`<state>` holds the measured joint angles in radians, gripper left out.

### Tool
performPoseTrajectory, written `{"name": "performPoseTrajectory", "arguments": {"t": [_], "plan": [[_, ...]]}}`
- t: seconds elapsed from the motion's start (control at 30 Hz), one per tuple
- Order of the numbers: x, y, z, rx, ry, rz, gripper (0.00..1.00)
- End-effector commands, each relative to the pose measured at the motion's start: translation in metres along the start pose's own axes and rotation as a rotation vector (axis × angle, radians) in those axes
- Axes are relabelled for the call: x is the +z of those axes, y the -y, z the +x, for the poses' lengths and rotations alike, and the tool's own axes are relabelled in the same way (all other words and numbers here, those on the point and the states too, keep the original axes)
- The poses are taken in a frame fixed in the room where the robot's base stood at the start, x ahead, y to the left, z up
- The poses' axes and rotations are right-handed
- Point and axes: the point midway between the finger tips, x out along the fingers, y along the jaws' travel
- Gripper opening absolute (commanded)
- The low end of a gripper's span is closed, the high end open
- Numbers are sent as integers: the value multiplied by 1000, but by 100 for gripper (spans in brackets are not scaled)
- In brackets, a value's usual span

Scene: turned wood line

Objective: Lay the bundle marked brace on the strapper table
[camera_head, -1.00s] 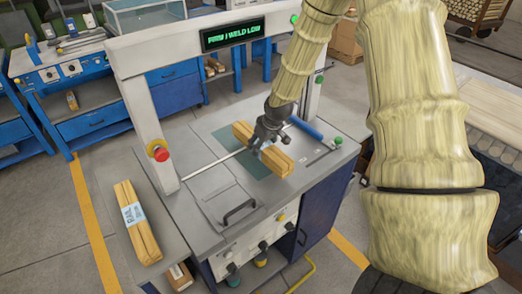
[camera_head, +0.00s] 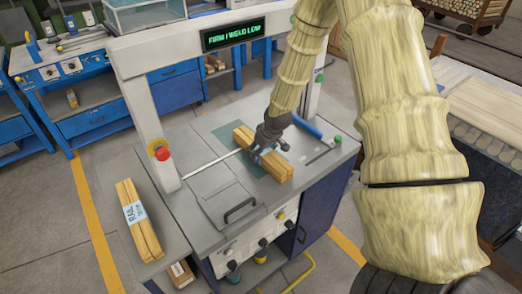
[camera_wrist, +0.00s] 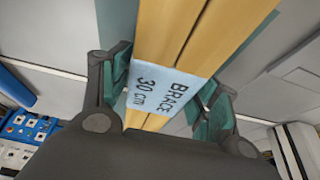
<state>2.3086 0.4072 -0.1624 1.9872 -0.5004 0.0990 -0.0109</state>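The bundle marked brace (camera_wrist: 168,88) is a set of yellow wooden sticks with a pale blue band reading "BRACE 30 cm". In the head view the bundle (camera_head: 275,167) lies level over the strapper table (camera_head: 195,207), partly across its teal patch (camera_head: 226,138). I cannot tell whether it touches the surface. My gripper (camera_head: 257,152) is around its middle from above. The gripper hides part of the bundle.
A bundle marked rail (camera_head: 139,220) lies on the side shelf at the left. The white frame (camera_head: 138,105), with a red button (camera_head: 162,154) and a display (camera_head: 232,35), arches over the table. A blue roll (camera_head: 307,126) and a black handle (camera_head: 240,210) are close by.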

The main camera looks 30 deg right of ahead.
Motion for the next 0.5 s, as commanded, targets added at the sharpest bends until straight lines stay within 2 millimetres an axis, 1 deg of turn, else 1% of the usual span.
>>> {"name": "performPoseTrajectory", "arguments": {"t": [0.33,0.5], "plan": [[0,0,-1,0,0,0,71],[-1,0,-8,0,0,0,71]]}}
